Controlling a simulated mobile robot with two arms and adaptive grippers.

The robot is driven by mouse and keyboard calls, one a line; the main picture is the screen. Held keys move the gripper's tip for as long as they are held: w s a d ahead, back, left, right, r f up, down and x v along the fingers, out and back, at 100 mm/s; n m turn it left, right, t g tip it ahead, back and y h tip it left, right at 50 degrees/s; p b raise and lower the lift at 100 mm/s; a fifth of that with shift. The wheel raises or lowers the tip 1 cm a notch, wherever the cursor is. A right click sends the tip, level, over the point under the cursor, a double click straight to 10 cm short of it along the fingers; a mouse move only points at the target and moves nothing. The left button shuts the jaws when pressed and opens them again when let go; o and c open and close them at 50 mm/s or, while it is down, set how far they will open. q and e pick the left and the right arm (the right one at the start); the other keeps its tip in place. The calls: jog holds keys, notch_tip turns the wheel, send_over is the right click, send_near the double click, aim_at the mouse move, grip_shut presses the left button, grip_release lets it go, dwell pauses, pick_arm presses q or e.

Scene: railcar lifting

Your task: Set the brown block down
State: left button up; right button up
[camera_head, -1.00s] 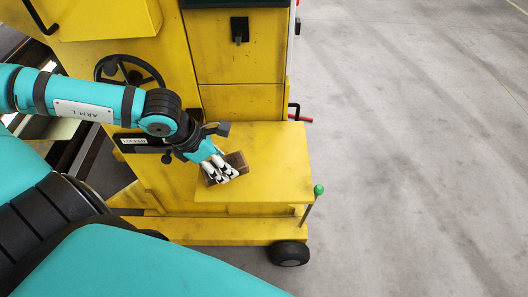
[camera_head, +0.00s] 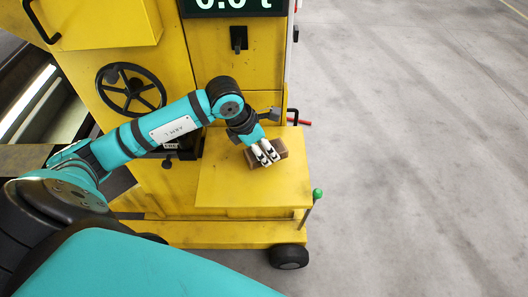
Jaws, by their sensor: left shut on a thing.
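The brown block (camera_head: 282,149) is a small dark-brown brick shape over the right-hand back part of the yellow machine's flat shelf (camera_head: 235,185). My left gripper (camera_head: 264,155), with white fingers, is shut on the block from above. The fingers hide part of the block. I cannot tell whether the block touches the shelf or hangs just above it. My right gripper is not in view.
The yellow machine carries a black handwheel (camera_head: 131,90), a display (camera_head: 235,6) and a black switch (camera_head: 239,38). A green-knobbed lever (camera_head: 317,193) stands at the shelf's front right corner. Grey floor (camera_head: 430,150) on the right is clear.

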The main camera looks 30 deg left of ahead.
pick_arm(q)
notch_tip(320, 180, down, 3)
jog(key=shift+r+p, duration=0.15)
jog(key=shift+p, duration=0.4)
jog(key=shift+f, duration=0.35)
jog(key=shift+f, duration=0.1)
jog(key=o, duration=1.2)
